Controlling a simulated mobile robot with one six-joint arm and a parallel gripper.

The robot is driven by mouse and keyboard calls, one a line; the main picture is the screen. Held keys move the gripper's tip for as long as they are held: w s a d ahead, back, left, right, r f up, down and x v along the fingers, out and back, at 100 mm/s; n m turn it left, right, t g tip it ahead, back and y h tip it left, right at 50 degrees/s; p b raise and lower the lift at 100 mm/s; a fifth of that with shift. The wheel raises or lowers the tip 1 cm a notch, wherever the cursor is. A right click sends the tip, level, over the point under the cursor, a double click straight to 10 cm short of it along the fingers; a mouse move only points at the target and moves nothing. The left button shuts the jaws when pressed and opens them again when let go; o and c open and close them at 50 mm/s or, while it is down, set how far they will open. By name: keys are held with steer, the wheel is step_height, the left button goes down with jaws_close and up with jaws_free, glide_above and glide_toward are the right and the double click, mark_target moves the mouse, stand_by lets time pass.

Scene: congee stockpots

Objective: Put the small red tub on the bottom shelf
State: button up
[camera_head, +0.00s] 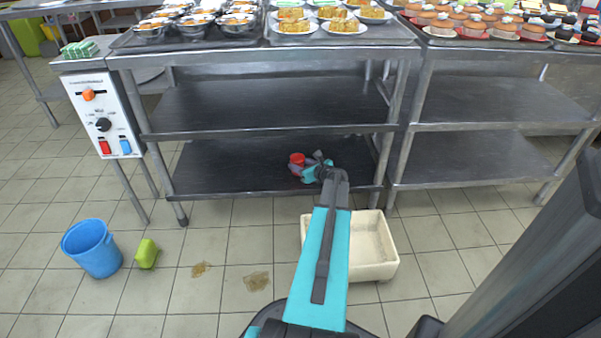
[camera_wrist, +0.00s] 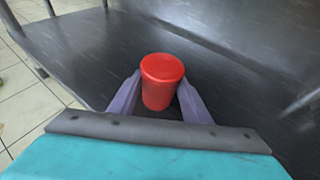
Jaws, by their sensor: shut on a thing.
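The small red tub (camera_wrist: 161,84) stands upright between the two fingers of my gripper (camera_wrist: 160,88) in the wrist view. The fingers are shut on it from both sides. In the head view the red tub (camera_head: 297,158) shows just beyond my gripper (camera_head: 309,165), over the bottom shelf (camera_head: 235,168) of the middle steel table. The dark shelf surface (camera_wrist: 225,120) lies close under and around the tub in the wrist view. I cannot tell whether the tub's base touches the shelf.
The middle shelf (camera_head: 270,105) lies above my gripper, with table legs on both sides. A white basin (camera_head: 372,270) stands on the floor beside my arm. The bottom shelf's left part is clear.

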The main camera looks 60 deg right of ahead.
steer(key=shift+f+b, duration=0.8)
steer(key=shift+f, duration=0.8)
steer(key=shift+f, duration=0.1)
steer(key=o, duration=1.1)
steer(key=shift+s, duration=0.1)
steer(key=shift+o, duration=0.2)
steer(key=shift+s+a+r, duration=0.2)
steer(key=shift+s+r, duration=0.15)
steer(key=shift+s, duration=0.05)
steer(key=p+v, duration=0.4)
steer(key=v, duration=0.7)
steer(key=shift+w+r, duration=0.1)
